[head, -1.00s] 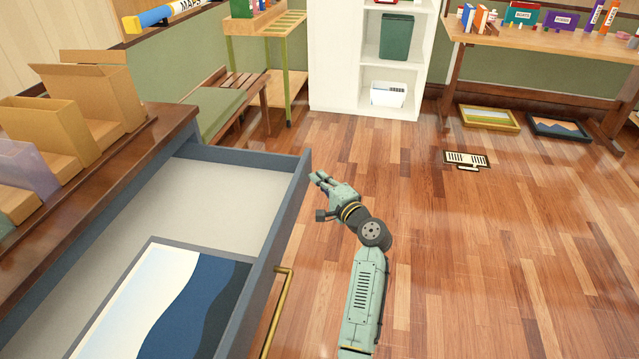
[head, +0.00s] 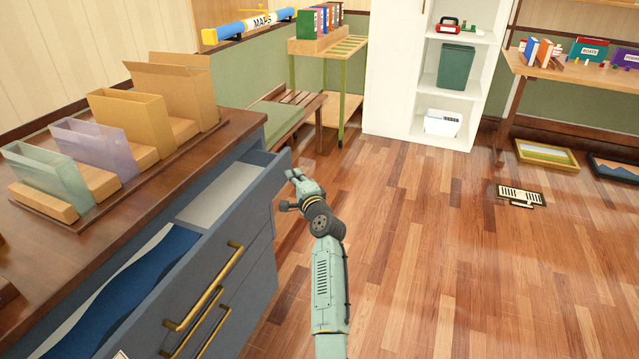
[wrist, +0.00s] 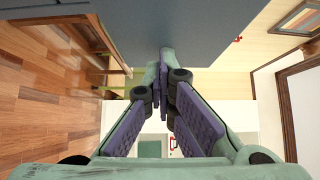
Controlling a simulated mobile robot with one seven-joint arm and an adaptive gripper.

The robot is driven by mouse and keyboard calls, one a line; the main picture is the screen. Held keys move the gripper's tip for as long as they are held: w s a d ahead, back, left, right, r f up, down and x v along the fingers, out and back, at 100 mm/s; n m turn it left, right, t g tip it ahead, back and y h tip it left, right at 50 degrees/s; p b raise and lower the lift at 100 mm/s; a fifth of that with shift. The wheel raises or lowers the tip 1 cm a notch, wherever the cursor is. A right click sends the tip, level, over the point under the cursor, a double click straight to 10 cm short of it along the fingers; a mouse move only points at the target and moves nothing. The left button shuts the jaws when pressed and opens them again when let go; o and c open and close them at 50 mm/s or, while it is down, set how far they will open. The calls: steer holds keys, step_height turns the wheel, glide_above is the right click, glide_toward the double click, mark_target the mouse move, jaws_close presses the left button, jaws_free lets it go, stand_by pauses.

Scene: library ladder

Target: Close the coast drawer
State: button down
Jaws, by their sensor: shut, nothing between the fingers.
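The open drawer (head: 235,222) is blue-grey with a long brass handle (head: 203,290) and holds a blue and white sheet (head: 140,285). It stands partly out of the cabinet. I cannot read its label, so I cannot tell whether it is the coast drawer. My gripper (head: 293,176) is shut and empty, at the far end of the drawer front. In the wrist view the fingertips (wrist: 163,70) are close below a dark grey surface (wrist: 190,28); I cannot tell whether they touch it.
Several upright holders, one a purple box (head: 95,150), stand on the wooden cabinet top (head: 165,205). A lower drawer has another brass handle (head: 212,335). A slatted bench (head: 295,112) and white shelf (head: 395,80) are behind. The wooden floor (head: 430,270) to the right is mostly clear.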

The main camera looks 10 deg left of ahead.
glide_toward(262, 169)
steer(key=w+a+r, duration=0.1)
steer(key=w+a, duration=0.1)
steer(key=w, duration=0.1)
steer(key=w+a+r, duration=0.1)
steer(key=a, duration=0.1)
steer(key=shift+w+r+b, duration=0.2)
steer(key=shift+r+b, duration=0.1)
steer(key=shift+r, duration=0.05)
